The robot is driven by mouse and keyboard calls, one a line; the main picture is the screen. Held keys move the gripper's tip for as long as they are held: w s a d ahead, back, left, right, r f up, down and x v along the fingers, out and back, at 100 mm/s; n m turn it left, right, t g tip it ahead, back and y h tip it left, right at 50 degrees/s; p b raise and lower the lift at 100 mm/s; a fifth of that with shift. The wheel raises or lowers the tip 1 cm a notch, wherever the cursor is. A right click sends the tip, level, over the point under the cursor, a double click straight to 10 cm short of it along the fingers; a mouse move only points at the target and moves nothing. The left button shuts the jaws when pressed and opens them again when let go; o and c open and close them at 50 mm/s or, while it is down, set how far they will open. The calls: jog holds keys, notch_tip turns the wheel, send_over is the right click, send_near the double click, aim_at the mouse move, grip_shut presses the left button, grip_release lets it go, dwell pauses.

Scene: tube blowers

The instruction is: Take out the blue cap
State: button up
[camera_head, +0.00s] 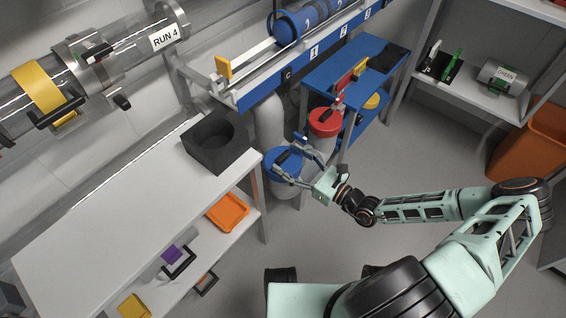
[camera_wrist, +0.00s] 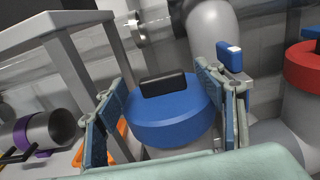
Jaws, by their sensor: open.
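The blue cap (camera_head: 275,170) sits on top of a grey upright tube beside the white table's end. It has a black handle bar on top. In the wrist view the blue cap (camera_wrist: 172,118) is in the middle, with its black handle (camera_wrist: 162,84) upright on it. My gripper (camera_head: 288,153) is open around the cap's near side. In the wrist view my gripper's fingers (camera_wrist: 165,85) stand left and right of the handle, apart from it. Whether the right finger touches the cap I cannot tell.
A red cap (camera_head: 325,122) stands on a tube just right of the blue one. A white table (camera_head: 110,205) with a black box (camera_head: 215,142) is at left, its leg close to my gripper. A blue cart (camera_head: 355,70) is behind.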

jog(key=shift+x, duration=1.45)
jog(key=shift+f, duration=0.1)
jog(key=shift+c, duration=0.7)
jog(key=c, duration=1.2)
jog(key=shift+o, duration=0.2)
